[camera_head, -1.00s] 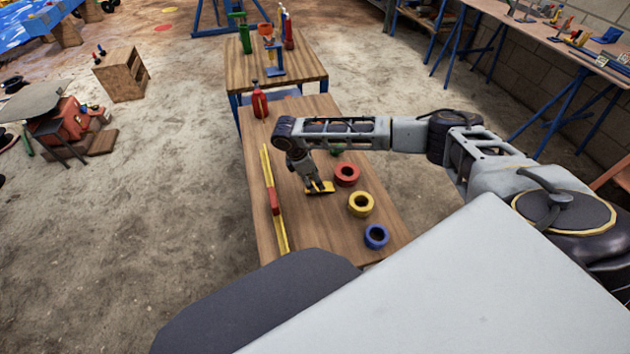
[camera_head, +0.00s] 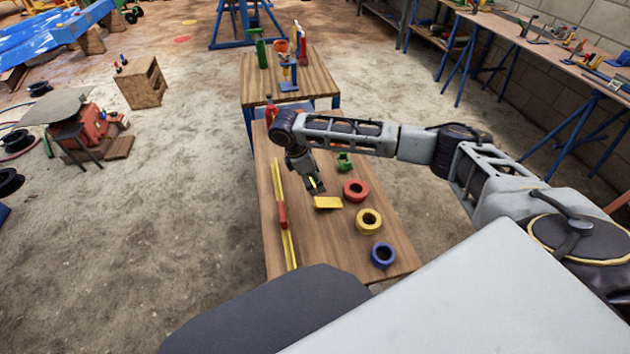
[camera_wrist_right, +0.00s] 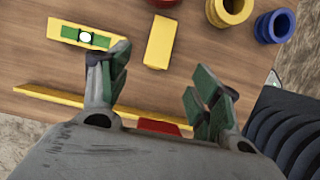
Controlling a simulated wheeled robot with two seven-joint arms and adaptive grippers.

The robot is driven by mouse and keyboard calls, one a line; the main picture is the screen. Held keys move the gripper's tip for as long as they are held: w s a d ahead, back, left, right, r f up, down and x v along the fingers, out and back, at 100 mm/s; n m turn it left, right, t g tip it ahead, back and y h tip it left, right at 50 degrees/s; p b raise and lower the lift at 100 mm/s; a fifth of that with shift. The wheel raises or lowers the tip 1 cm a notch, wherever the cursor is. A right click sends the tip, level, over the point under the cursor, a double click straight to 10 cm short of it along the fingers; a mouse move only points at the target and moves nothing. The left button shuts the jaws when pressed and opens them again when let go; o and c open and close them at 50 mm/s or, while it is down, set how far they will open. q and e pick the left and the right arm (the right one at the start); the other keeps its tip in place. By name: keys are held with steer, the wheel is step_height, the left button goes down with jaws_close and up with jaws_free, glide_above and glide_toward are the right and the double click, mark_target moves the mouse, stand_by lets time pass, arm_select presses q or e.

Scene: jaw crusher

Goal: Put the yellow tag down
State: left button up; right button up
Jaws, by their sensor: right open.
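A plain yellow tag (camera_head: 328,203) lies on the wooden table (camera_head: 345,245); it also shows in the right wrist view (camera_wrist_right: 160,42). My right gripper (camera_head: 315,188) is just behind and left of the tag in the head view. In the wrist view the right gripper (camera_wrist_right: 158,90) has its green-padded fingers apart with nothing between them, and the tag lies clear of them. A second yellow piece with a green face and white dot (camera_wrist_right: 87,37) lies beside the tag, near one finger. My left gripper is not in view.
A red ring (camera_head: 356,190), a yellow ring (camera_head: 369,221) and a blue ring (camera_head: 383,255) line the table's right side. A long yellow bar with a red middle (camera_head: 282,215) lies along the left. A green item (camera_head: 344,162) and a red bottle (camera_head: 270,110) are farther back.

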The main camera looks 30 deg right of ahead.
steer(key=shift+o, duration=0.5)
steer(key=s+d+f+m+g+b, duration=0.1)
steer(key=s+d+f, duration=0.2)
steer(key=s+f, duration=0.25)
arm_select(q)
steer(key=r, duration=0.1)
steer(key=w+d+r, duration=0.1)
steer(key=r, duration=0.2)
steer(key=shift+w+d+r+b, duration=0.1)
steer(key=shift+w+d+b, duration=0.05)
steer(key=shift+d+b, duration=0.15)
arm_select(e)
steer(key=w+a+r+n+t+y, duration=0.1)
steer(key=w+r+t+y, duration=0.1)
steer(key=w+r, duration=0.3)
steer(key=shift+a+r+y, duration=0.15)
steer(key=shift+r+y, duration=0.65)
